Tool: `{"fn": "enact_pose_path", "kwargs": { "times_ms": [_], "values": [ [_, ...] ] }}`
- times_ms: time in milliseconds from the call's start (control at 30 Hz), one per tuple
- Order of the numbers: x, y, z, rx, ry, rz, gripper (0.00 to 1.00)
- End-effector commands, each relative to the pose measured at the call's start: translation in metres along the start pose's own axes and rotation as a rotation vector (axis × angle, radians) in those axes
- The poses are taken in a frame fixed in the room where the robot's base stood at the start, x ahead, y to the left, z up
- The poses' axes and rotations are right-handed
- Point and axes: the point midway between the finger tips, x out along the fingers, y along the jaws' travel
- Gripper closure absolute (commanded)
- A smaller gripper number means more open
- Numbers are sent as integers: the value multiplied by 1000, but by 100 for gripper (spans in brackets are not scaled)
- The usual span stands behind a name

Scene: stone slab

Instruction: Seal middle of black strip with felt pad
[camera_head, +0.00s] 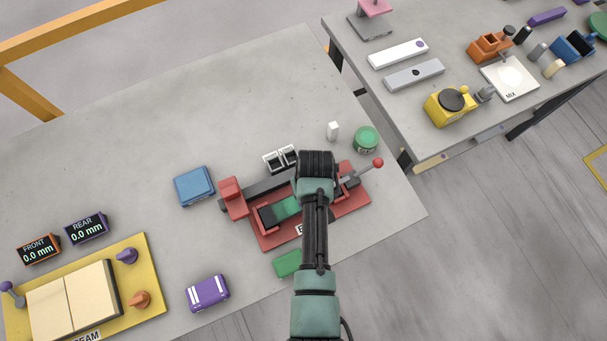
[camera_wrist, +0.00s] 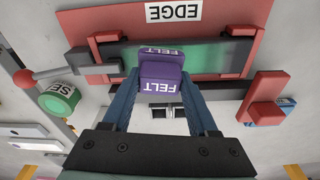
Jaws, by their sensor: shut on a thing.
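My gripper (camera_wrist: 162,82) is shut on a purple felt pad (camera_wrist: 162,72) marked FELT, held between its two blue fingers in the wrist view. The black strip (camera_wrist: 107,57) lies along the red fixture marked EDGE (camera_wrist: 75,30). The pad is in front of the strip's middle part and hides some of it; I cannot tell whether they touch. A green patch (camera_wrist: 212,57) shows on the strip right of the pad. In the head view the strip (camera_head: 268,188) runs across the red fixture (camera_head: 273,241), and my arm hides the pad and fingers.
A red-knobbed lever (camera_head: 378,163) sticks out at the fixture's right. A blue box (camera_head: 193,186) is left; a striped purple block (camera_head: 207,293) and green block (camera_head: 288,264) are in front.

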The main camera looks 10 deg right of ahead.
Motion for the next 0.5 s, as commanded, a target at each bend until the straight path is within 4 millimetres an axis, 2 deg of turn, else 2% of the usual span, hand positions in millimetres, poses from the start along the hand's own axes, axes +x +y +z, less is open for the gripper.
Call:
{"fn": "enact_pose_path", "kwargs": {
  "times_ms": [233,500],
  "values": [
    [0,21,-3,3,0,1,85],
    [2,20,-2,0,-1,0,85]
  ]
}}
